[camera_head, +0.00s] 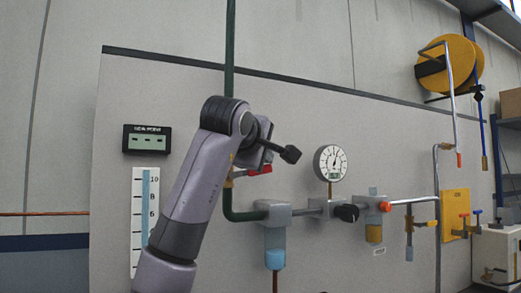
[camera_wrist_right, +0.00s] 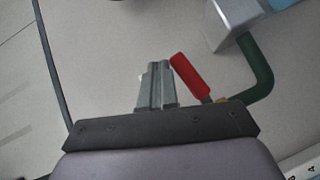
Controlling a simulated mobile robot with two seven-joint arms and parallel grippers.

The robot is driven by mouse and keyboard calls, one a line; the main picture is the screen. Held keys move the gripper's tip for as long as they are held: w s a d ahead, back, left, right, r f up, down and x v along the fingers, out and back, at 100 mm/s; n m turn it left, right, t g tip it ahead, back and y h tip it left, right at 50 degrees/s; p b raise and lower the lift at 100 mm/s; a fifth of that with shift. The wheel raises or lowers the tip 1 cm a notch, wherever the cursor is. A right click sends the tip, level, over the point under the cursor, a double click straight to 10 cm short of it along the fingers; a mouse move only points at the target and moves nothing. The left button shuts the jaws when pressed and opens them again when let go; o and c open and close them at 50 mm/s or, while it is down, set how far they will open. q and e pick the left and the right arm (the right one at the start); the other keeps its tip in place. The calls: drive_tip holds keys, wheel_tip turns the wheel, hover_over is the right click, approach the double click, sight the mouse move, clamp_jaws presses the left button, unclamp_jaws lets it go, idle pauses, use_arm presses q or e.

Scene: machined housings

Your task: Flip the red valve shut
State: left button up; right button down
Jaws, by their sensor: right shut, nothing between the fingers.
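The red valve handle (camera_head: 260,171) shows just below my right wrist in the head view, beside the dark green pipe (camera_head: 229,130); my arm hides part of it. In the right wrist view the red handle (camera_wrist_right: 190,77) slants up and left from a brass fitting (camera_wrist_right: 222,102) next to the green pipe (camera_wrist_right: 258,75). My right gripper (camera_wrist_right: 155,72) is shut and empty, with its fingertips just left of the handle. I cannot tell whether they touch it. In the head view the fingers are mostly hidden behind the wrist. My left gripper is not in view.
A round gauge (camera_head: 330,163), a grey filter block (camera_head: 274,214), a black knob (camera_head: 346,213) and an orange knob (camera_head: 385,207) sit right of the valve. A display (camera_head: 147,139) and a level scale (camera_head: 147,210) are left of my arm. The upper panel is mostly clear.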

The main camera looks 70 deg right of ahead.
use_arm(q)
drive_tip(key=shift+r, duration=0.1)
use_arm(e)
drive_tip(key=shift+s+d+f+m+y, duration=0.2)
drive_tip(key=shift+f+m+y, duration=0.1)
drive_tip(key=shift+y, duration=0.2)
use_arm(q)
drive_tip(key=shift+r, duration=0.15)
use_arm(e)
drive_tip(key=shift+w, duration=0.1)
